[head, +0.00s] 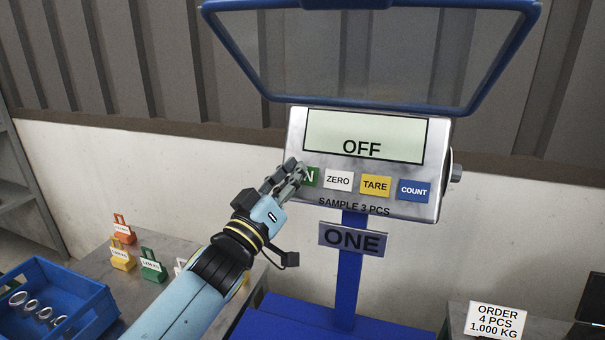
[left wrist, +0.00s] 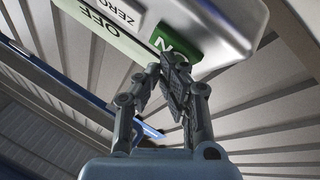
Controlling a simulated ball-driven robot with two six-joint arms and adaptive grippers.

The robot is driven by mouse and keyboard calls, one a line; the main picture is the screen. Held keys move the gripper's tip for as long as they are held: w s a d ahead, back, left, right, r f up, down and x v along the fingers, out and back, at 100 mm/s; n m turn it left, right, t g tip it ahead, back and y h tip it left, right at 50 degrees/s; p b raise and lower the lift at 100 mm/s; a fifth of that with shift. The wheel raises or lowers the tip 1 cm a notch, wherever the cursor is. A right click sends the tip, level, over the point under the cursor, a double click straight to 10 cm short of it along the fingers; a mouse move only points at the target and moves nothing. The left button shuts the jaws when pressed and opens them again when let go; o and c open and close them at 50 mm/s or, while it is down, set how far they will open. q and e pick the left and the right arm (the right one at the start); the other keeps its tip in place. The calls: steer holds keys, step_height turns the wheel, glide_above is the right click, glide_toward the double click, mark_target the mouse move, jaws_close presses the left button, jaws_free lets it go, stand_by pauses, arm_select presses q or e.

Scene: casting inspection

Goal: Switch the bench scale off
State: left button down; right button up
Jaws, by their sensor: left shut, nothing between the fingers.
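The bench scale's head (head: 431,160) stands on a blue post (head: 348,275) in front of the wall. Its display (head: 362,136) reads OFF. Below it is a row of buttons: a green one (head: 312,178) partly hidden by my gripper, a white ZERO, a yellow TARE and a blue COUNT. My left gripper (head: 297,171) is shut and empty, its fingertips at the green button. In the left wrist view, the fingertips (left wrist: 172,64) are close to the green button (left wrist: 172,43); I cannot tell whether they touch it. My right gripper is not in view.
A blue-framed clear panel (head: 370,60) hangs above the scale. A blue crate (head: 75,300) with metal rings and several coloured weights (head: 122,255) sit on the left bench. An order card (head: 495,320) stands at lower right.

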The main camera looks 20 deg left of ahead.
arm_select(q)
steer(key=shift+s+r+p, duration=0.15)
steer(key=shift+s+p, duration=0.15)
steer(key=shift+s, duration=0.05)
steer(key=s+r+p, duration=0.2)
steer(key=s+p, duration=0.3)
steer(key=shift+s+r, duration=0.25)
steer(key=shift+a+f, duration=0.1)
steer(key=shift+a, duration=0.05)
